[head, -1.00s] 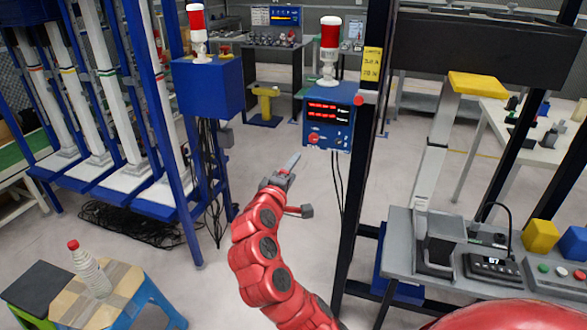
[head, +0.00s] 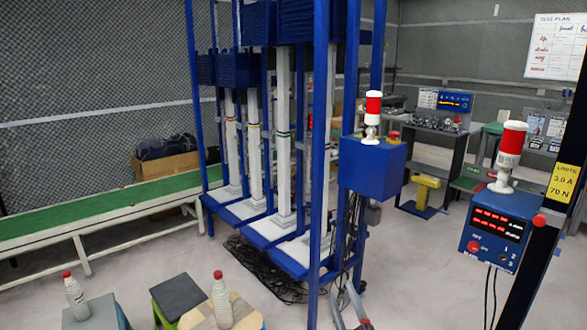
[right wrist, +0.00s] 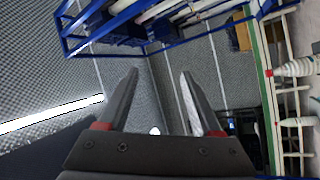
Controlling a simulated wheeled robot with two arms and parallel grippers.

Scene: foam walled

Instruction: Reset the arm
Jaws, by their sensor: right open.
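My right gripper (head: 343,292) shows at the bottom of the head view, only as grey fingers and a small red part. The rest of that arm is outside the frame. In the right wrist view the same gripper (right wrist: 158,75) has its two dark fingers spread apart with nothing between them. Behind them are grey mesh walls, seen sideways. My left gripper is in neither view.
White bottles with red caps (head: 222,300) (head: 75,297) stand on stools at the lower left. A blue rack (head: 319,150) with white columns is close behind my gripper. A green-topped conveyor (head: 100,213) runs along the left. Grey floor (head: 420,280) is clear at right.

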